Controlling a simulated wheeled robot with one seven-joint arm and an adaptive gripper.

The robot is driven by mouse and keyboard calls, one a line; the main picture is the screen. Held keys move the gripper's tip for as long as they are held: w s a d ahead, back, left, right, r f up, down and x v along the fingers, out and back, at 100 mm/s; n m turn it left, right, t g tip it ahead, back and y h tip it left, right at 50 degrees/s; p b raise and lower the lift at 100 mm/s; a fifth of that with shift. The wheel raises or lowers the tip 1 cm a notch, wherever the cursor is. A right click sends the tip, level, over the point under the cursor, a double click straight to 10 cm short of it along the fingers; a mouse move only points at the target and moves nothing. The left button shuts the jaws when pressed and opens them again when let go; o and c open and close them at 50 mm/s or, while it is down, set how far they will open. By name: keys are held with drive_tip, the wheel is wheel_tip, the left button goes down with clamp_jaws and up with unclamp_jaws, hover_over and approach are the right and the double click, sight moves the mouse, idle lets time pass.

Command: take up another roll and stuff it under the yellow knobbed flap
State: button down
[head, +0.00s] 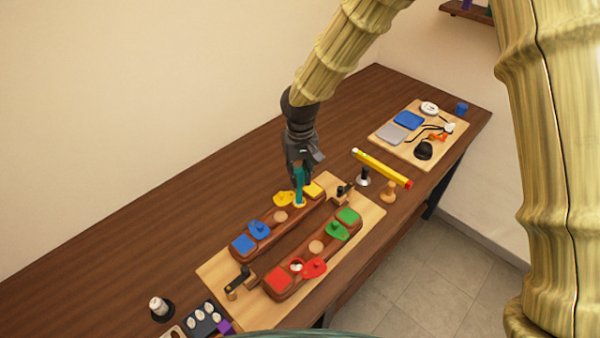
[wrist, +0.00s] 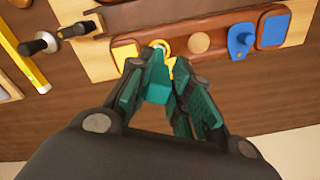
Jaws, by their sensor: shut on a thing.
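My gripper (head: 299,198) points down over the yellow end of the far wooden piece, its teal fingers shut on a roll that they almost wholly hide. The fingertips are at a pale round pocket (wrist: 160,46). The yellow knobbed flap (head: 283,199) is swung aside, just left of the fingers in the head view; in the wrist view the fingers partly cover it. A yellow pad (head: 315,190) lies on the other side. Several white rolls (head: 205,318) stand in a dark tray at the lower left.
The blue flap (head: 259,229) is on the same piece. The near piece has a green flap (head: 338,231) and a swung-aside red flap (head: 315,267), beside an open pocket with something white.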

drive_tip(key=shift+f, duration=0.5)
idle(0.9)
drive_tip(key=shift+r, duration=0.1)
drive_tip(key=shift+r+p, duration=2.6)
drive_tip(key=shift+r, duration=1.3)
